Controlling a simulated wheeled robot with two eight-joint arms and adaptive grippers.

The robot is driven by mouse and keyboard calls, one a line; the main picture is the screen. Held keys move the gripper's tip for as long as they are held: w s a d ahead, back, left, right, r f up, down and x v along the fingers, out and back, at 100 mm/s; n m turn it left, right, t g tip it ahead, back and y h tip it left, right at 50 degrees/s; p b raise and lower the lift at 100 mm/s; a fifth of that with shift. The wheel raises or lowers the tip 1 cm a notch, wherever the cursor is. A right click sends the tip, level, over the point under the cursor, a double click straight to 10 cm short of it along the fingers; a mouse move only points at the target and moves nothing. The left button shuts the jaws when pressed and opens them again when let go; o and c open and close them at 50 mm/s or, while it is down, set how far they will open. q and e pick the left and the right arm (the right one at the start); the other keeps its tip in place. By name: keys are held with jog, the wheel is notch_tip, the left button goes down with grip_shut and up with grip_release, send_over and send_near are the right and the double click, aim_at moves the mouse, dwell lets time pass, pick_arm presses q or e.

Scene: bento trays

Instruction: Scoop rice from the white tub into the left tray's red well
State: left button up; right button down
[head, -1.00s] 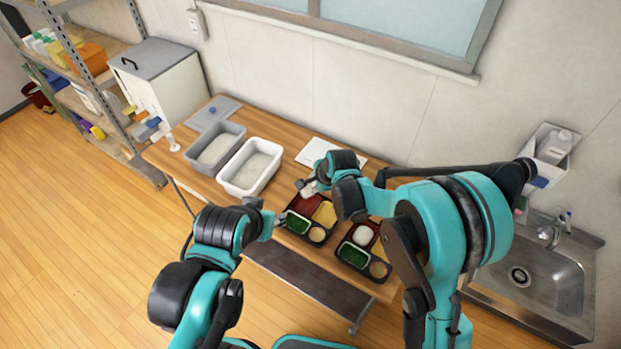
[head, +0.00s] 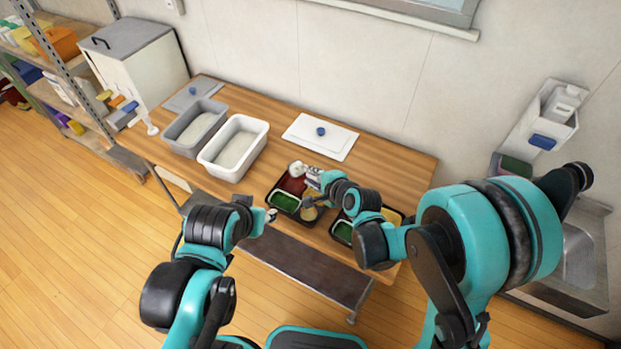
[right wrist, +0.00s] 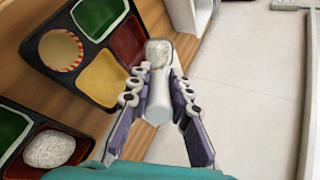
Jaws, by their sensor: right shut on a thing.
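The white tub (head: 206,160) holds rice and stands on the table left of the trays. The left tray (head: 270,204) has an empty-looking red well (head: 291,184), also clear in the right wrist view (right wrist: 127,42), beside green, yellow and round wells. My right gripper (head: 308,179) is shut on a white scoop (right wrist: 158,103). A lump of rice (right wrist: 158,52) sits in its bowl. The scoop (head: 297,167) is near the red well's far edge, just beyond it in the wrist view. My left gripper (head: 271,215) hovers at the left tray's near-left side; its fingers are too small to read.
A grey tub (head: 170,139) stands left of the white tub. A white lid (head: 330,145) with a blue knob lies behind the trays. The right tray (right wrist: 28,116) holds rice (right wrist: 50,149) in its red well; my right arm partly covers this tray in the head view.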

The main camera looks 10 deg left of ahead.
jog(key=shift+s+d+f+t+y+b, duration=0.2)
jog(key=shift+f+t+y+b, duration=0.25)
jog(key=shift+b, duration=0.85)
jog(key=shift+s+d+f+t+y+b, duration=0.25)
jog(key=shift+f+b, duration=0.4)
jog(key=shift+b, duration=0.7)
jog(key=shift+s+f+t+y+b, duration=0.15)
jog(key=shift+f+t+b, duration=0.35)
jog(key=shift+b, duration=0.8)
jog(key=shift+s+d+f+y+b, duration=0.1)
jog(key=shift+f+y+b, duration=0.25)
jog(key=shift+b, duration=0.9)
jog(key=shift+r, duration=0.1)
notch_tip(320, 180, up, 5)
jog(key=p, duration=0.4)
